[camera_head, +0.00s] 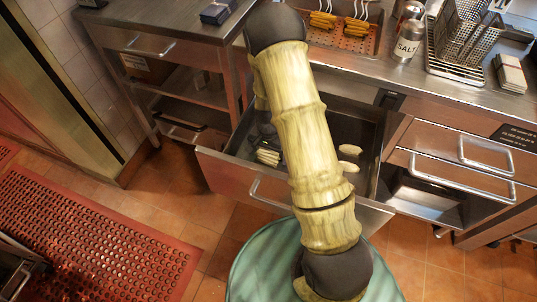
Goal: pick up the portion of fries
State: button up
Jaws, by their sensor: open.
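An open steel drawer (222,165) is pulled out below the counter. A pale bundle that looks like the portion of fries (268,157) lies in its left part. My arm crosses the middle of the view and hides much of the drawer. My gripper (268,141) shows only partly, as a dark shape left of the arm. It is open and down in the drawer, close above or beside the pale bundle. I cannot tell whether it touches the bundle.
Two pale pieces (349,158) lie in the drawer's right part. On the counter are a tray with yellow food (345,40), a salt shaker (407,42) and wire baskets (465,35). Another drawer (450,180) is right. A red mat (90,240) lies on the floor left.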

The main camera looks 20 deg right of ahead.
aim_at(269, 151)
jog(key=shift+c, duration=0.2)
jog(key=c, duration=0.9)
jog(key=shift+r, duration=0.15)
notch_tip(269, 151, up, 10)
jog(key=shift+f+p, duration=0.1)
jog(key=shift+p, duration=0.95)
